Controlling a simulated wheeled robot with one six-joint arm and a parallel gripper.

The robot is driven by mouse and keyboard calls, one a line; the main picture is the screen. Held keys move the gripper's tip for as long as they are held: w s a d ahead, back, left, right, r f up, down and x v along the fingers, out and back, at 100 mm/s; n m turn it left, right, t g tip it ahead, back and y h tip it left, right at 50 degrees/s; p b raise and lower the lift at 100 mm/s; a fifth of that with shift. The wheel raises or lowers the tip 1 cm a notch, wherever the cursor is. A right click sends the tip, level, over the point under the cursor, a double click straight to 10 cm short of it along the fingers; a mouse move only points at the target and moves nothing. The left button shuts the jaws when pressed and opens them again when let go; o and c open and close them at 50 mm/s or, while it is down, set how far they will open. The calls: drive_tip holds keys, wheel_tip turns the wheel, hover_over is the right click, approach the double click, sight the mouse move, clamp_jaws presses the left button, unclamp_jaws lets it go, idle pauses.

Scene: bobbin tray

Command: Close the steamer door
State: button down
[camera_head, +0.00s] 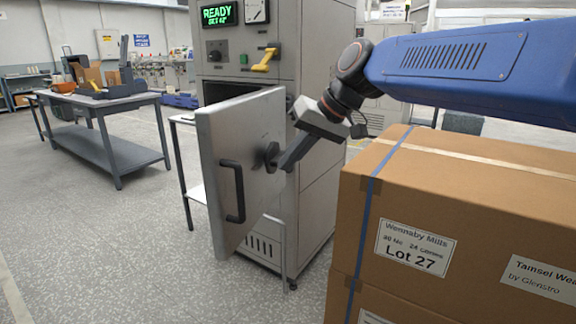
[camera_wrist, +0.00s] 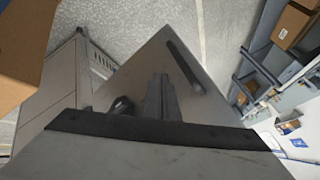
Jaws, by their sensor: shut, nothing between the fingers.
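The steamer (camera_head: 318,150) is a tall grey cabinet with a green READY display. Its grey metal door (camera_head: 222,140) stands open, swung out toward me, with a dark gap of the chamber behind its upper edge. The wrist view shows the door face (camera_wrist: 150,65), the handle (camera_wrist: 184,66) and my fingers pointing at the door.
Stacked cardboard boxes (camera_head: 455,190) fill the right foreground, below my arm. A grey workbench (camera_head: 105,100) with items on it stands at the left. A yellow lever (camera_head: 265,60) is on the steamer's panel. The floor left of the door is clear.

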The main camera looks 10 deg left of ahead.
drive_tip(key=a+f, duration=0.6)
drive_tip(key=a, duration=0.2)
drive_tip(key=shift+s+a+f, duration=0.2)
drive_tip(key=shift+s+f, duration=0.1)
drive_tip(key=shift+f, duration=0.05)
drive_tip(key=shift+a, duration=0.1)
